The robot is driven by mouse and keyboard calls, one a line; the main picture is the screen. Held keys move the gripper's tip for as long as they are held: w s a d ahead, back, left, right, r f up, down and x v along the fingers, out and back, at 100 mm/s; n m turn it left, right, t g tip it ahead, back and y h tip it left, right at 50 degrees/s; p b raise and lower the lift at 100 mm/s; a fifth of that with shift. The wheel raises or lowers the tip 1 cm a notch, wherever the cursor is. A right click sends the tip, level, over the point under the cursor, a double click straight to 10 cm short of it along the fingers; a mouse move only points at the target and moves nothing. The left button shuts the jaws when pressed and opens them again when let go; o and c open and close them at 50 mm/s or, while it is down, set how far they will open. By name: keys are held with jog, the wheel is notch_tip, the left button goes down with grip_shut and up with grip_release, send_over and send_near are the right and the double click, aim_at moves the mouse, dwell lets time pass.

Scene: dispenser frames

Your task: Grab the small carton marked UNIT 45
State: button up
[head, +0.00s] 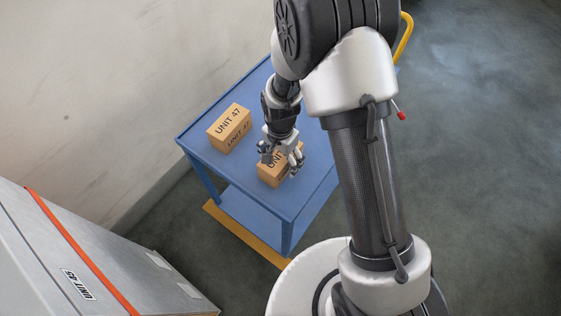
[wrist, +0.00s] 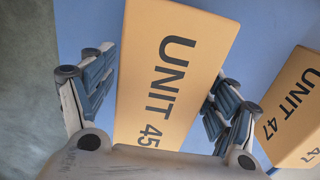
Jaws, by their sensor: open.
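The small carton marked UNIT 45 (wrist: 165,75) fills the middle of the wrist view, its label readable on its top face. In the head view this carton (head: 268,177) sits on the blue cart, partly covered by my gripper (head: 281,158). My gripper is open, with one finger on each side of the carton in the wrist view (wrist: 160,105). I cannot tell whether the fingers touch it. A second carton marked UNIT 47 (head: 230,128) stands apart on the cart, and it also shows at the right of the wrist view (wrist: 295,110).
The blue cart (head: 196,147) has a lower shelf and a yellow handle (head: 404,38). A wall stands behind it on the left. A large grey box with an orange stripe, labelled UNIT 85 (head: 78,284), is at the lower left. Floor on the right is clear.

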notch_tip(320, 180, down, 2)
jog(key=shift+r, duration=0.1)
jog(key=shift+c, duration=0.6)
jog(key=c, duration=1.3)
